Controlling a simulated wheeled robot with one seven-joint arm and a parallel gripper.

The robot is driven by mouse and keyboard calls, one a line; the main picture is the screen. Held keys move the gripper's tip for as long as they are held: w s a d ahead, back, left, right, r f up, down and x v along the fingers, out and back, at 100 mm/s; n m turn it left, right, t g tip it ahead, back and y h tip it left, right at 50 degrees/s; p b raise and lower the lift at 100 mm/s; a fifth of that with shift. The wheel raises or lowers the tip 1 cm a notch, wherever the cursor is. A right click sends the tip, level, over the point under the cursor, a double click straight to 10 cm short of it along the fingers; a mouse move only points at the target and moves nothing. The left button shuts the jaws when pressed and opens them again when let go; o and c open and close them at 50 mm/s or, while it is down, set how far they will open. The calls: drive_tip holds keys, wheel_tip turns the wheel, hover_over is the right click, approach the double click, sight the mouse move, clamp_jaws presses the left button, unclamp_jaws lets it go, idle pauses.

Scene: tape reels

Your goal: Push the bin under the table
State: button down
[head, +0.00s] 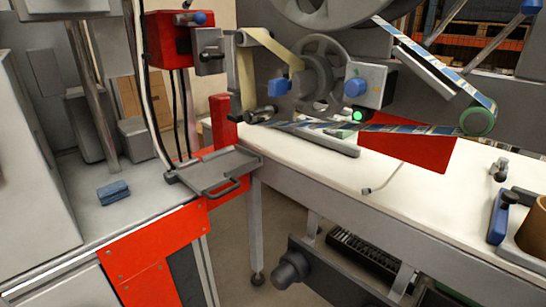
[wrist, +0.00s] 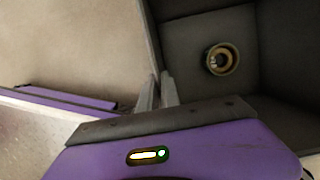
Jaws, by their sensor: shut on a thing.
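The bin (wrist: 280,35) is a dark grey open box in the wrist view, filling the upper right. I look down into it, and a small brass-coloured ring or reel (wrist: 222,60) lies inside. My gripper (wrist: 157,85) is shut on the bin's near left wall, with one finger on each side of the rim. The gripper body hides the lower part of the bin. The table (head: 420,210) has a white top and grey legs in the head view. I cannot make out my gripper or the held bin in the head view.
Bare floor (wrist: 65,40) lies left of the bin. Under the table are a grey motor-like unit (head: 292,268) and a black ribbed crate (head: 365,252). A grey and orange cabinet (head: 150,258) stands left of the table. Tape machinery (head: 322,75) stands above the tabletop.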

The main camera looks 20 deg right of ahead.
drive_tip(key=shift+s+d+p, duration=0.25)
drive_tip(key=shift+d+p, duration=0.05)
drive_tip(key=shift+d, duration=0.4)
drive_tip(key=shift+s+d+p, duration=0.2)
drive_tip(key=shift+d+p, duration=0.1)
drive_tip(key=shift+d, duration=0.35)
drive_tip(key=c, duration=0.8)
unclamp_jaws()
drive_tip(key=shift+a, duration=0.1)
wheel_tip(320, 180, up, 6)
drive_tip(key=p, duration=0.7)
drive_tip(key=w+a+p, duration=0.2)
drive_tip(key=a+p, duration=0.1)
drive_tip(key=a, duration=0.4)
drive_tip(key=w+a+p, duration=0.3)
drive_tip(key=a+p, duration=0.1)
drive_tip(key=a, duration=0.3)
drive_tip(key=shift+w, duration=0.25)
drive_tip(key=shift+a, duration=0.1)
